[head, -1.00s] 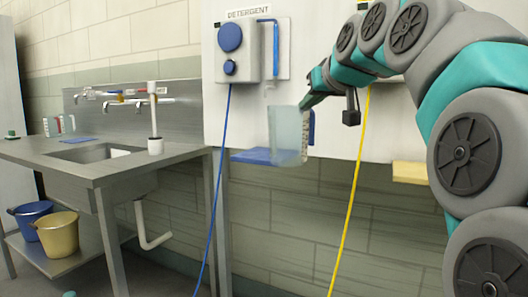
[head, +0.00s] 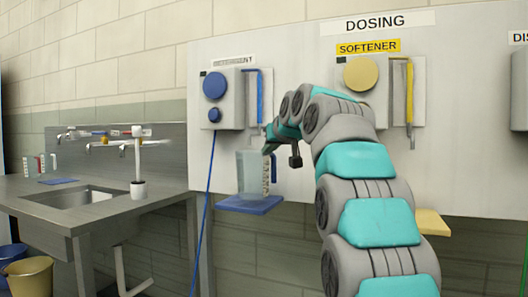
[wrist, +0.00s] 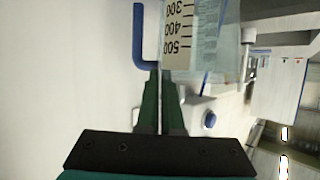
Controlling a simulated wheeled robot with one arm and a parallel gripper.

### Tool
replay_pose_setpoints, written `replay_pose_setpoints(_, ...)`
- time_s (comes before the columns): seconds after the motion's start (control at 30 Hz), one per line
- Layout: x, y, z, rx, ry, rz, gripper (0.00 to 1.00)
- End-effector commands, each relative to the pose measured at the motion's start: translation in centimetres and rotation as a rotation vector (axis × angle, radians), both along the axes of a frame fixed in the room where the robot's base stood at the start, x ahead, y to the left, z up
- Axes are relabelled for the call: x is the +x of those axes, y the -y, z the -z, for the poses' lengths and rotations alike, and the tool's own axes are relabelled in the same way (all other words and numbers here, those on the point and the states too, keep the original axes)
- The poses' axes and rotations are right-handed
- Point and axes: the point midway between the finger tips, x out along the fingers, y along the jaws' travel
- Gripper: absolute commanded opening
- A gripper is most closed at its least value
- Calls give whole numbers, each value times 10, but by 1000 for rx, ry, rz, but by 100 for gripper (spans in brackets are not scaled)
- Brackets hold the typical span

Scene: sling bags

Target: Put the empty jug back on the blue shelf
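The clear jug (head: 249,172) is upright at the blue shelf (head: 262,207) under the detergent dispenser. Its base overlaps the shelf top in the head view; I cannot tell if it touches. No liquid shows in it. My gripper (head: 268,149) is at the jug's right side.
The detergent dispenser (head: 224,100) with its blue hose is on the wall panel above the jug. The softener dispenser (head: 371,85) and a yellow shelf (head: 432,224) are to the right. A steel sink bench (head: 75,215) stands left, with buckets (head: 28,275) below.

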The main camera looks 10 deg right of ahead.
Motion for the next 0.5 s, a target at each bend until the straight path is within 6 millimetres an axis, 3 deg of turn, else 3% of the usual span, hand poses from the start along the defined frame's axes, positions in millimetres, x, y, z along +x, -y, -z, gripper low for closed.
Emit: replay_pose_setpoints(0.5,23,-2,-2,0,2,1,0)
